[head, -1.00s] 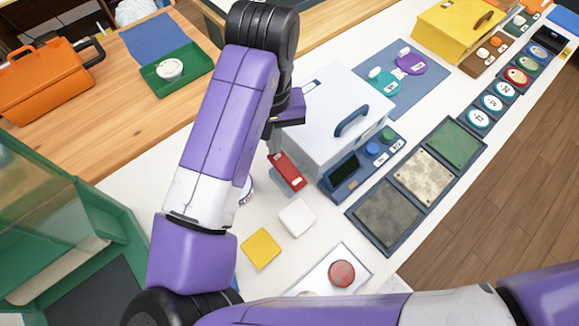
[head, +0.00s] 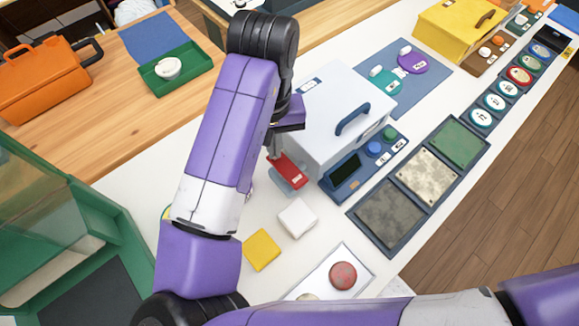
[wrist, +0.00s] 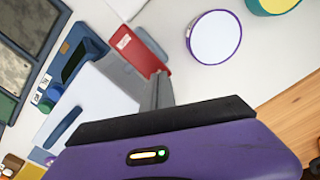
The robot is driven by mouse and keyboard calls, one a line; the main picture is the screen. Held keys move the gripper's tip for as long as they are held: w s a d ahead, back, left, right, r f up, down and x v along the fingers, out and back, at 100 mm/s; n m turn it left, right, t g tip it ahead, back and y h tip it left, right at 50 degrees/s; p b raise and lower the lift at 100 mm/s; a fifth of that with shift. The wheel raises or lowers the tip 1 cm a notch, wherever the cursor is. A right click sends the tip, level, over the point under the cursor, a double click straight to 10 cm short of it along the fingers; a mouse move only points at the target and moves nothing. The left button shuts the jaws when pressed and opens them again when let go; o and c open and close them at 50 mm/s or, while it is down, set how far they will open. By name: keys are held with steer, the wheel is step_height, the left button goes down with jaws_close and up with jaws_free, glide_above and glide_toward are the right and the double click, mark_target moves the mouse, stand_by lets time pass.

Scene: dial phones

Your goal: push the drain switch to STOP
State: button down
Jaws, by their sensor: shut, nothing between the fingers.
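A small red piece with a white label (head: 289,170) sits on a grey plate (head: 291,186), close to the near left side of the white box. It is probably the drain switch; its lettering is too small to read. In the wrist view the red piece (wrist: 138,51) lies just beyond my fingers, with the grey plate (wrist: 113,72) beside it. My gripper (wrist: 158,78) is shut and empty, with its tips at or very near the red piece's edge. I cannot tell whether they touch. In the head view my gripper (head: 275,152) is partly hidden by my arm.
The white box with a blue handle (head: 335,125) stands right beside the switch. A blue panel with knobs (head: 358,170) is at its front. A white block (head: 297,218) and a yellow one (head: 262,250) lie nearer. A purple-rimmed disc (wrist: 215,37) shows in the wrist view.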

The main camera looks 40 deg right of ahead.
stand_by(0.4)
step_height(320, 180, up, 4)
steer(key=p, duration=0.3)
steer(key=shift+f+p, duration=0.25)
steer(key=shift+p, duration=0.1)
